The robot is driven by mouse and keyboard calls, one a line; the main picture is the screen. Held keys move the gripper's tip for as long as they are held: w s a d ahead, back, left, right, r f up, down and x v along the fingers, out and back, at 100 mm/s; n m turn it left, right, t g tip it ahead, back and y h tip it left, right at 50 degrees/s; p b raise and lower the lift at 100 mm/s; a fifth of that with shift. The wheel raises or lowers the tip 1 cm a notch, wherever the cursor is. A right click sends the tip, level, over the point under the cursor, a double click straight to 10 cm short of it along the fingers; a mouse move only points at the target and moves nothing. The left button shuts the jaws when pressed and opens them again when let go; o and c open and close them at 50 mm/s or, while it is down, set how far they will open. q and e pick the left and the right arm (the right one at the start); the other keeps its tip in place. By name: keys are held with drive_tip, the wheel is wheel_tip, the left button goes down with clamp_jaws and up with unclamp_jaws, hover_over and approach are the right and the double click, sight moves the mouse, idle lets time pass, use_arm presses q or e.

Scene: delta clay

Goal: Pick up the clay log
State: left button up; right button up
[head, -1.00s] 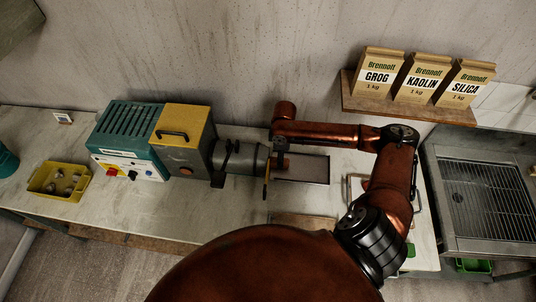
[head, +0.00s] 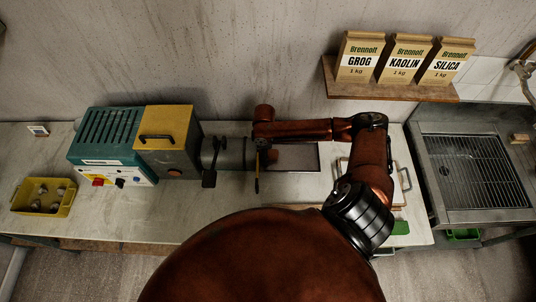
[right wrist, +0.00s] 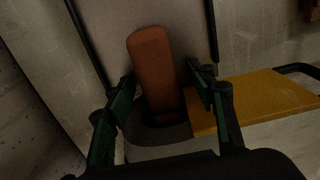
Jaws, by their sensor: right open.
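The clay log (right wrist: 155,65) is a reddish-brown bar in the right wrist view, its lower end at a dark rounded edge. In the head view a small brown part of it (head: 271,156) shows at the grey barrel (head: 232,154) of the clay machine; my arm hides most of it. My right gripper (right wrist: 163,88) is open, with one finger on each side of the log's lower part. Whether the fingers touch it I cannot tell. In the head view the right gripper is mostly hidden under my arm. My left gripper is not in view.
The machine has a teal housing (head: 105,138) and a yellow box (head: 165,135). A grey tray (head: 300,160) lies right of the barrel. A yellow bin (head: 62,204) stands at left. A shelf (head: 395,92) with several bags is on the wall. A sink (head: 480,175) is at right.

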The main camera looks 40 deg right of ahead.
drive_tip(key=c, duration=1.3)
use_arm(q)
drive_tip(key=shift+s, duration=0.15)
use_arm(e)
clamp_jaws()
